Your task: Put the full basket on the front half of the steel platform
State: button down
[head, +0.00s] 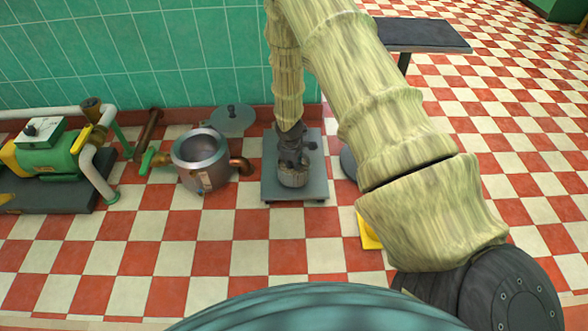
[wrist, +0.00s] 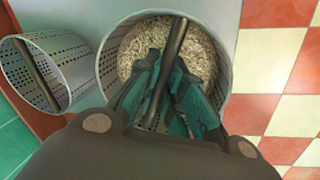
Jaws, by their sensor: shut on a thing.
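The full basket (wrist: 140,42), a perforated metal basket filled with pale grain, has a bar handle across its top. My gripper (wrist: 166,80) is shut on that handle from above. In the head view my gripper (head: 291,155) points down with the basket (head: 293,180) under it, over the front half of the steel platform (head: 273,186). I cannot tell whether the basket's bottom touches the platform. An empty perforated basket (wrist: 25,75) with a bar handle is left of the full one in the wrist view, towards the wall. In the head view I cannot make it out.
A steel kettle (head: 202,160) with a copper spout stands left of the platform, its round lid (head: 232,120) behind it. A green pump (head: 55,153) sits farther left. A yellow object (head: 368,233) shows partly behind my arm. The checkered floor in front is clear.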

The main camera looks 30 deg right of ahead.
jog(key=shift+f+b, duration=0.3)
jog(key=shift+f, duration=0.45)
jog(key=c, duration=1.5)
grip_release()
